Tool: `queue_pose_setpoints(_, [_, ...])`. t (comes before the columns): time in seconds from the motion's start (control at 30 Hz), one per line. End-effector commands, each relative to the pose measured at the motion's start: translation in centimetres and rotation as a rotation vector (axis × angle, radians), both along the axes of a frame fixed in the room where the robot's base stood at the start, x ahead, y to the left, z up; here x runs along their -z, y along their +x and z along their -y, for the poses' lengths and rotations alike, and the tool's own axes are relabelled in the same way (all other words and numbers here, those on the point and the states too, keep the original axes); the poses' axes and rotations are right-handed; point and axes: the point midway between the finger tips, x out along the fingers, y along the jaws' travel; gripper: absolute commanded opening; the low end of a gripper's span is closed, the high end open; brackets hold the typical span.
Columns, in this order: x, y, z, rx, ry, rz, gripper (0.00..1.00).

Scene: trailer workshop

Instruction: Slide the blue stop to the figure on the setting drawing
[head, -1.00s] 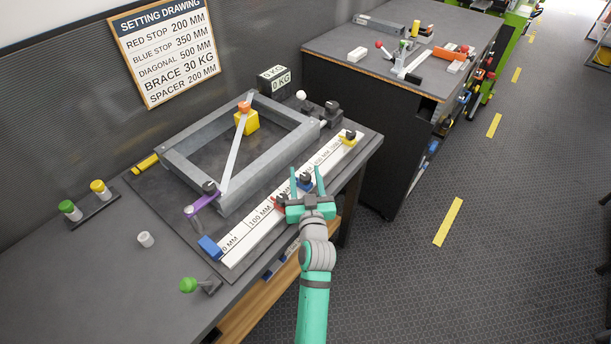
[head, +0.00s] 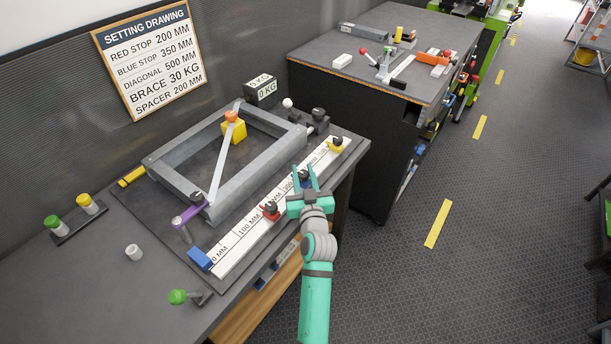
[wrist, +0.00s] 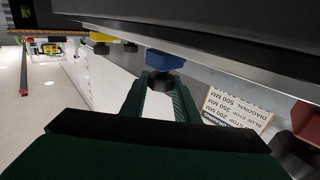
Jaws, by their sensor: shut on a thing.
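The blue stop (head: 305,184) sits on the white millimetre rule (head: 240,240), between the red stop (head: 270,211) and the yellow stop (head: 338,146). My gripper (head: 305,172) is shut on the blue stop's dark knob; the wrist view shows the fingers (wrist: 161,82) on either side of it, with the blue body (wrist: 163,60) beyond. The fingers hide the figures beside the blue stop in the head view. The setting drawing (head: 152,58) on the wall reads blue stop 350 mm, red stop 200 mm.
A grey metal frame (head: 180,180) with a diagonal bar lies behind the rule. A blue end block (head: 200,258) marks 0 mm. A green-knobbed lever (head: 178,297) stands at the bench front.

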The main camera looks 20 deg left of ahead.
Motion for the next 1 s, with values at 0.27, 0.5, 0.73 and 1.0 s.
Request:
queue_pose_setpoints(0.27, [0.0, 0.0, 0.0, 0.0, 0.0, -0.001, 0.46])
queue_pose_setpoints(0.5, [0.0, -0.1, 0.1, 0.001, 0.0, -0.001, 0.46])
queue_pose_setpoints(0.73, [0.1, -2.2, 1.2, 0.001, 0.001, -0.003, 0.46])
queue_pose_setpoints(1.0, [0.1, -6.6, 3.7, 0.001, 0.001, -0.003, 0.46])
